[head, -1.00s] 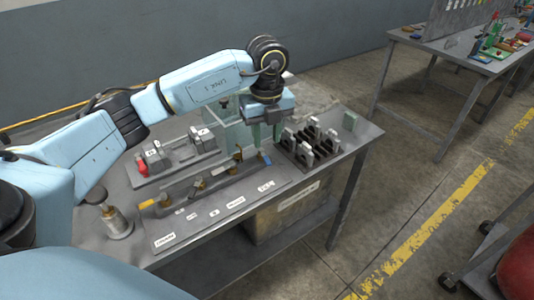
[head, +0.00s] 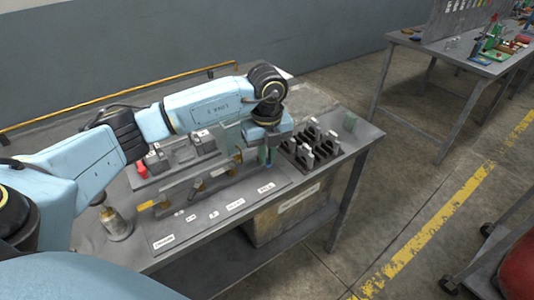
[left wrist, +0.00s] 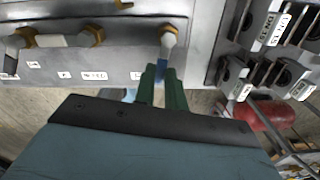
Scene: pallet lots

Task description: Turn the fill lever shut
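A grey manifold block (head: 202,192) stands on a labelled plate on the bench, with a row of small levers. The lever at its right end has a blue handle (left wrist: 160,74) and a brass-coloured pivot (left wrist: 168,38); I take it for the fill lever, but its label is too small to read. My left gripper (head: 267,162) reaches down over this end. In the left wrist view its green fingers (left wrist: 162,78) stand close on both sides of the blue handle and look shut on it. In the head view they mostly hide the handle. My right gripper is not in view.
A yellow-handled lever (head: 150,204) is at the manifold's left end. A fixture with a red knob (head: 141,168) stands behind. A dark rack with upright parts (head: 312,146) is close to the right. A metal cylinder (head: 117,224) stands at the front left.

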